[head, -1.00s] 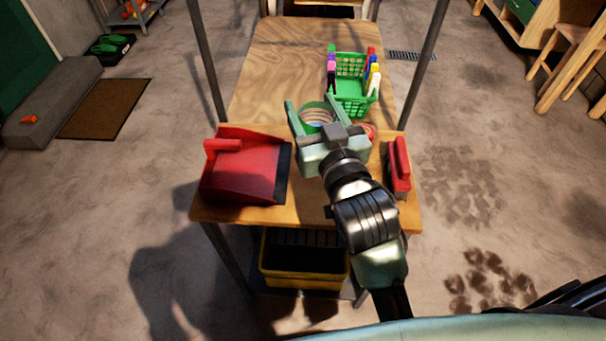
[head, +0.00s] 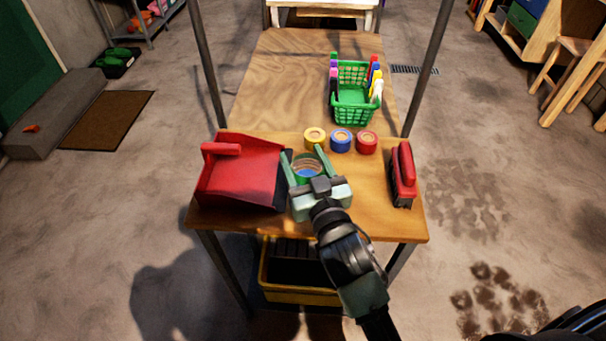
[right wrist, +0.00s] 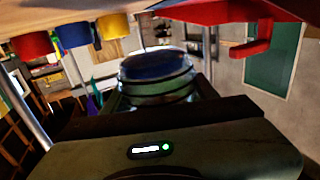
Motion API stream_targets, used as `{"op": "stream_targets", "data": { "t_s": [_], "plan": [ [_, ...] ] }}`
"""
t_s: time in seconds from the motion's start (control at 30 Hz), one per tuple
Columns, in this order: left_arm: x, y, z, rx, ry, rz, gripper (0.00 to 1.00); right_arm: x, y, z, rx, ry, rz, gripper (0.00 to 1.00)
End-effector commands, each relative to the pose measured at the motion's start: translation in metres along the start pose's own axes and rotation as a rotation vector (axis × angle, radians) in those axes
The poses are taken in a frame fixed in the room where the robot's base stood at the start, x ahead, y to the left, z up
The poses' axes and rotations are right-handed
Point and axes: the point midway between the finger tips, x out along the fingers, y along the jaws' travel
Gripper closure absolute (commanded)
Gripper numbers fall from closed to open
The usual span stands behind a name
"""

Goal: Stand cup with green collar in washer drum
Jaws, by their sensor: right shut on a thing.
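The cup with the green collar (head: 307,172) is between the fingers of my right gripper (head: 302,153), which is shut on it. From above in the head view its round green rim and blue inside show. In the right wrist view the cup (right wrist: 155,75) sits between the fingers, with a dark blue end and banded sides; that view looks upside down. The gripper is over the near part of the wooden table, just right of the red dustpan. I cannot tell whether the cup touches the tabletop. The washer drum is not in view. My left gripper is not in view.
The red dustpan (head: 240,178) lies left on the table (head: 270,85). A red brush (head: 404,175) is right; a green basket (head: 355,110) stands farther back. Metal posts rise on both sides.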

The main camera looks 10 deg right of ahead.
Motion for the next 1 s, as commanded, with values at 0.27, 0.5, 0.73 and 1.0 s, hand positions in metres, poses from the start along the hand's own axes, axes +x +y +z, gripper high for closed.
{"op": "stream_targets", "data": {
  "t_s": [0.27, 0.5, 0.73, 1.0],
  "plan": [
    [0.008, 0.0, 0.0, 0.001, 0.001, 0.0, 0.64, 0.0, 0.0, 0.04, 0.001, -0.005, 0.001, 0.81],
    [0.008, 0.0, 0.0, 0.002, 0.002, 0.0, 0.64, 0.0, 0.0, 0.043, 0.002, -0.001, -0.001, 0.81],
    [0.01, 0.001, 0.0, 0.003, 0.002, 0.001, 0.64, 0.0, 0.0, 0.046, 0.001, -0.002, -0.001, 0.37],
    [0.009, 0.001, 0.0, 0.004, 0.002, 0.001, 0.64, 0.0, 0.0, 0.046, 0.001, -0.002, -0.001, 0.2]
  ]
}}
